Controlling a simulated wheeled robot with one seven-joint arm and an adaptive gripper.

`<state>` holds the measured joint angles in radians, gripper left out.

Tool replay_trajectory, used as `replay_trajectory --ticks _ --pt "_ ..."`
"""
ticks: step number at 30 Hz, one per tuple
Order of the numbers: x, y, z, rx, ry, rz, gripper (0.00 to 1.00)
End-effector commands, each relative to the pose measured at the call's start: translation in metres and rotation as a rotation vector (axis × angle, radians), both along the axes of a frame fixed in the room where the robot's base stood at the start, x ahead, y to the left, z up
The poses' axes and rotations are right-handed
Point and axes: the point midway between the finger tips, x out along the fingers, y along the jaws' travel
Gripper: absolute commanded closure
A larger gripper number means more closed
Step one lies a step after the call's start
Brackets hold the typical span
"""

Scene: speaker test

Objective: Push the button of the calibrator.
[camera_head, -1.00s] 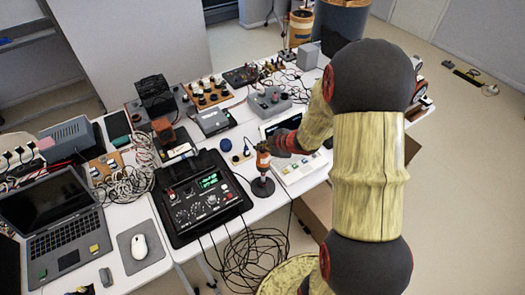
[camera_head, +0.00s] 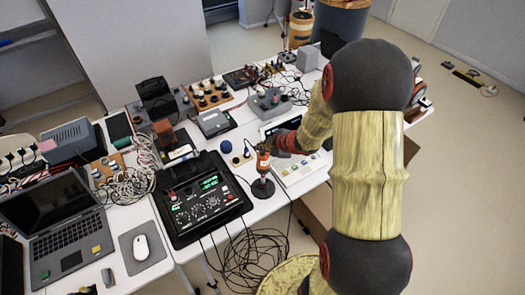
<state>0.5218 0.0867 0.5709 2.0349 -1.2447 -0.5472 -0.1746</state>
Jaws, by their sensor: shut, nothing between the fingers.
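A black instrument (camera_head: 200,200) with a green lit display, knobs and small buttons lies on the white table, left of centre. An orange cylinder (camera_head: 263,165) stands upright on a small round dark base to its right. I cannot tell for sure which of these is the calibrator, and no button on the cylinder can be made out. My gripper (camera_head: 270,146) is small and dark at the cylinder's upper end, in front of my arm's wrist. It is shut and empty. Whether it touches the cylinder cannot be told.
A white keypad box (camera_head: 299,173) lies right of the cylinder. A blue round knob (camera_head: 226,147) sits behind the black instrument. A laptop (camera_head: 62,222) and a mouse (camera_head: 141,247) are at the left. Looped black cables (camera_head: 250,258) hang below the front edge.

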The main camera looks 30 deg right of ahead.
Motion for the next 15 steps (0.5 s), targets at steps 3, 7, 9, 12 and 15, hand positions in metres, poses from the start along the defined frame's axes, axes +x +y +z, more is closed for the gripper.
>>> replay_trajectory --ticks 3,7,9,12,15 --pt "0.0 0.0 0.002 0.0 0.0 0.0 1.0" --pt "0.0 0.0 0.001 0.0 0.001 0.001 1.0" --pt "0.0 0.0 0.001 0.0 0.001 0.001 1.0" --pt "0.0 0.0 0.004 0.0 0.0 0.0 1.0" --pt "0.0 0.0 0.011 0.0 0.0 0.0 1.0"
